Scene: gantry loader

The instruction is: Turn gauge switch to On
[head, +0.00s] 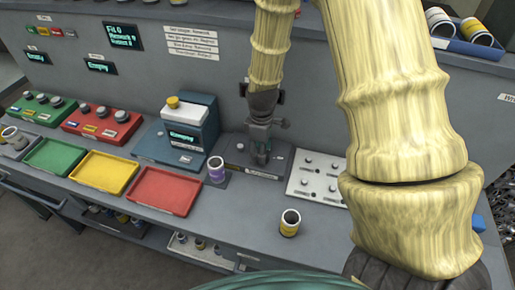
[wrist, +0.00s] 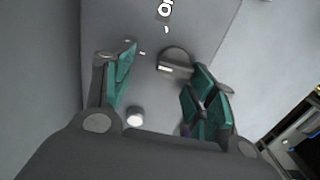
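The gauge switch is a round grey knob (wrist: 176,58) with a short white mark, on a grey panel in the wrist view. A white label beginning with "O" (wrist: 165,10) is above it, rotated and cut off by the frame edge. My gripper (wrist: 165,68) has its green-padded fingers spread, one on each side of the knob, with visible gaps and nothing held. In the head view my gripper (head: 262,150) points down at the dark grey gauge station (head: 236,167) and hides part of it. I cannot make out the knob there.
A white round spot (wrist: 134,117) is on the panel. In the head view, a purple-labelled can (head: 216,170) stands left of the station and a yellow-labelled can (head: 290,223) in front. A white panel with knobs (head: 318,184) is to the right; a red tray (head: 165,192) is left.

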